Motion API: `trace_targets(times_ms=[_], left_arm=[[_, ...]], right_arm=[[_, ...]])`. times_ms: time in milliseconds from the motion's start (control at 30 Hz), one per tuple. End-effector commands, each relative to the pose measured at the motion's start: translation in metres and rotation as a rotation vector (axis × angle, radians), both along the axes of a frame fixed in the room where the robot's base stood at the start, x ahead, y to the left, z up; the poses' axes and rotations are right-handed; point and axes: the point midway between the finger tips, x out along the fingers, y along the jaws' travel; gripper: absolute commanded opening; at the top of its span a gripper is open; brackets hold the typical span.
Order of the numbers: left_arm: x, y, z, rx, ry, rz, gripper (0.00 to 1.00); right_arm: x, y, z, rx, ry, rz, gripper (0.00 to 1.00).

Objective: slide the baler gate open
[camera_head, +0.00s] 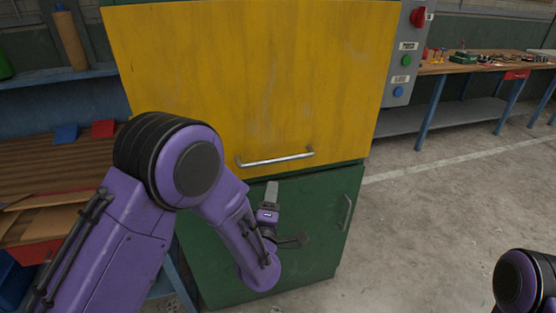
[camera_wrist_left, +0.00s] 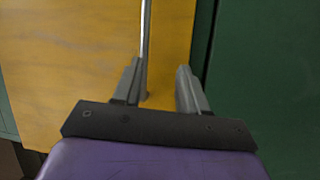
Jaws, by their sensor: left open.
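The baler gate is a yellow panel (camera_head: 255,75) on the front of a green machine, down in front of its upper part. A silver bar handle (camera_head: 275,159) runs along its lower edge. My left gripper (camera_head: 282,216) is open and empty, just below and in front of the handle. In the left wrist view the gripper (camera_wrist_left: 160,70) has its two grey fingers apart. There the handle (camera_wrist_left: 146,40) appears in line with the gap, nearer the left finger. I cannot tell whether they touch. My right gripper is out of view.
Below the gate is a green lower door (camera_head: 325,225) with its own handle (camera_head: 346,212). A grey control box (camera_head: 404,65) with buttons stands at the right. Cardboard (camera_head: 50,165) lies on the left. The floor (camera_head: 430,210) at right is clear.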

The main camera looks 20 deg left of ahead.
Motion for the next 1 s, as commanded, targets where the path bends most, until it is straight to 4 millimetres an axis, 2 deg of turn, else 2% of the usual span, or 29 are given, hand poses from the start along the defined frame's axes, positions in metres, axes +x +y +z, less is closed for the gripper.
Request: trace_targets(times_ms=[33,100,167,500,600,933,967,1000], left_arm=[[0.005,-0.004,0.014,-0.032,-0.047,-0.006,0.42],[0.011,-0.005,0.025,-0.059,-0.080,-0.009,0.42],[0.019,-0.004,0.028,-0.063,-0.083,-0.008,0.42],[0.088,0.012,0.040,-0.058,-0.078,-0.004,0.42],[0.100,0.014,0.041,-0.058,-0.076,-0.005,0.42],[0.107,0.015,0.041,-0.056,-0.074,-0.006,0.42],[0.107,0.015,0.041,-0.055,-0.074,-0.006,0.36],[0.107,0.015,0.041,-0.056,-0.074,-0.006,0.23]], right_arm=[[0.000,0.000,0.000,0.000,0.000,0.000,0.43],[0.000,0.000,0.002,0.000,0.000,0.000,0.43],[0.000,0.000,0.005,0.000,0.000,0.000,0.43],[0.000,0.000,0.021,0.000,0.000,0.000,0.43],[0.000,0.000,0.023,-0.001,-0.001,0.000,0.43],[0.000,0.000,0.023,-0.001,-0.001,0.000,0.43],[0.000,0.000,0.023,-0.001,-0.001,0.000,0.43],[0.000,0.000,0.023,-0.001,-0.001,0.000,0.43]])
